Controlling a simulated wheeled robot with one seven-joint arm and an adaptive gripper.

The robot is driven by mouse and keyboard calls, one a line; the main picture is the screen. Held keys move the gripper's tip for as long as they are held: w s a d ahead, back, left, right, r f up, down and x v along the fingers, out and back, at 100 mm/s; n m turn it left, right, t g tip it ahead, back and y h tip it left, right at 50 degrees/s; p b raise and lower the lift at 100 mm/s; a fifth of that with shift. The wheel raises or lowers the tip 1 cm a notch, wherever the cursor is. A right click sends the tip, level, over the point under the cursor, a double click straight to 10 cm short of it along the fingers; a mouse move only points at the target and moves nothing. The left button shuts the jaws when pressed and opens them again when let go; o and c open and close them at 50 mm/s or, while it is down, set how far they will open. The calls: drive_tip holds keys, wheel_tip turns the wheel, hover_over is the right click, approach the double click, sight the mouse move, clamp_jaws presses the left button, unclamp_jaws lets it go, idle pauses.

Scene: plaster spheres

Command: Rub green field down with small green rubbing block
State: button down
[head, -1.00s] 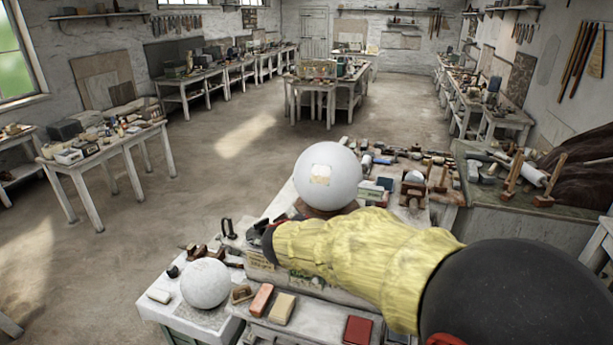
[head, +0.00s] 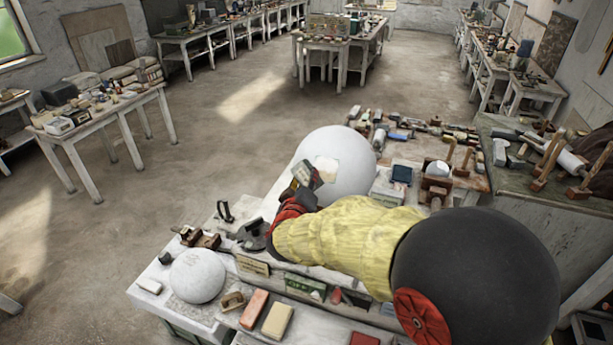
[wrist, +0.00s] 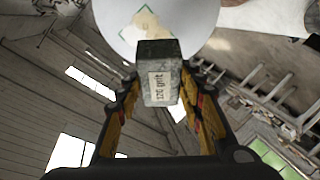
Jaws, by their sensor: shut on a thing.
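A large white plaster sphere (head: 348,150) stands on the bench; a pale square patch (head: 325,168) shows on its near side. In the wrist view the sphere (wrist: 195,15) fills the top, and the patch (wrist: 148,24) looks like a cream diamond with a thin green-and-yellow outline; the block hides part of it. My gripper (head: 300,188) is shut on a small grey-green block (wrist: 158,85) labelled "120 grit". In the head view the block (head: 307,173) is raised in front of the sphere's left side. I cannot tell whether it touches.
A smaller white sphere (head: 198,276) sits at the front left. An orange block (head: 254,309), a yellow block (head: 278,320) and a red block (head: 364,340) lie along the front. Tools and a dark blue block (head: 402,174) crowd the bench right of the large sphere.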

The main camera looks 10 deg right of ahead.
drive_tip(key=shift+w+d+f+b, duration=0.95)
drive_tip(key=shift+w+d+b, duration=0.25)
drive_tip(key=shift+b, duration=0.45)
drive_tip(key=shift+w+d+f+b, duration=0.4)
drive_tip(key=shift+w+d, duration=0.4)
drive_tip(key=shift+w, duration=0.05)
drive_tip(key=shift+w+d+f, duration=0.1)
drive_tip(key=shift+w, duration=0.1)
drive_tip(key=shift+s+d+f, duration=0.25)
drive_tip(key=shift+s+f, duration=0.05)
drive_tip(key=shift+s, duration=0.25)
drive_tip(key=shift+s+d+f, duration=0.25)
drive_tip(key=shift+d+f, duration=0.05)
